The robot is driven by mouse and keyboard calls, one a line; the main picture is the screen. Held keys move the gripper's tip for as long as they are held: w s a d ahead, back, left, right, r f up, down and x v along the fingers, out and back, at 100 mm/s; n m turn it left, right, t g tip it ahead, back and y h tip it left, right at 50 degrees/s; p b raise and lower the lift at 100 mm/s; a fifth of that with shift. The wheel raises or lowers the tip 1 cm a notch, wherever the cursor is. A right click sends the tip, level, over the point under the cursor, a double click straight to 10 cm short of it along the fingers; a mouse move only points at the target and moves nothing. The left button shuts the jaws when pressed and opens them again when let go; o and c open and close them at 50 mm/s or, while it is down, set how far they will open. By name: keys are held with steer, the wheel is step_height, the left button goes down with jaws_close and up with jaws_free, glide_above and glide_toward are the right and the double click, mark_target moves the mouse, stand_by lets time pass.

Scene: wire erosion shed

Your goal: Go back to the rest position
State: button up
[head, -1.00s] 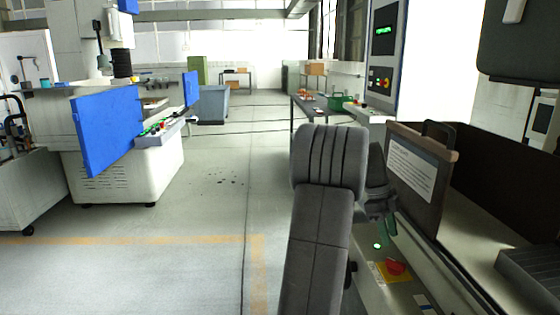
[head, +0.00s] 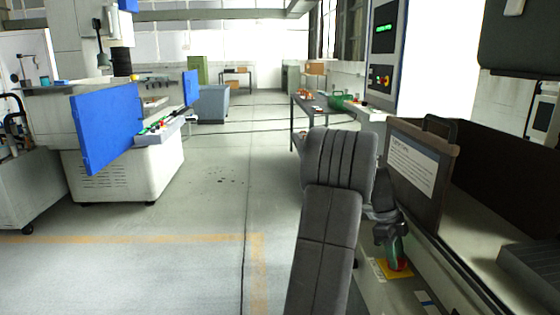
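My gripper (head: 394,236) hangs at the end of my dark grey arm, in the right half of the head view. It points down in front of the machine's near side, just above or in front of a red knob (head: 398,265) on a yellow plate (head: 381,268). A small green glow shows low on or beside the gripper. I cannot tell whether the gripper touches the knob. Its fingers are too small and dark to show whether they are open or shut. I see nothing clearly held in it.
The machine at right has a dark-walled tank (head: 502,180) and a labelled panel (head: 414,165) close beside my arm. A bench (head: 309,106) stands beyond. A white machine with blue panels (head: 105,127) stands left. The floor between is clear.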

steer(key=n+t+b, duration=0.1)
steer(key=n, duration=0.2)
steer(key=shift+s+a+h, duration=0.1)
steer(key=shift+h, duration=0.3)
steer(key=n+t, duration=0.2)
steer(key=n, duration=0.3)
steer(key=shift+r, duration=0.15)
steer(key=shift+s, duration=0.1)
